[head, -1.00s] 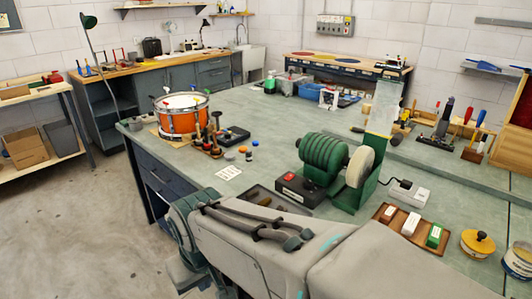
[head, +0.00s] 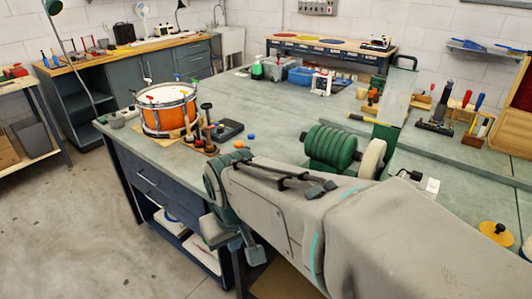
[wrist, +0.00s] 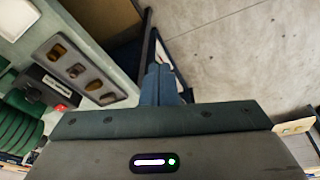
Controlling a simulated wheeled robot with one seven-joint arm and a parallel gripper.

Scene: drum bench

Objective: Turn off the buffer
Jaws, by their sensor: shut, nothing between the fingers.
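The buffer (head: 330,147) is a green ribbed motor with a pale buffing wheel (head: 372,160) on its right, standing on the bench. Its ribbed body also shows at the left edge of the wrist view (wrist: 20,127). A dark switch box with a red button (wrist: 60,107) lies beside it in the wrist view; my arm hides this box in the head view. Whether the wheel is spinning cannot be told. My gripper (wrist: 160,72) is shut and empty. In the wrist view its fingers are apart from the switch box, beyond the bench edge with floor behind them.
A tray with several brown pieces (wrist: 101,64) lies between the switch box and the bench edge. An orange drum (head: 167,110), mallets and a dark tray (head: 226,130) stand at the left end of the bench. Open floor lies left.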

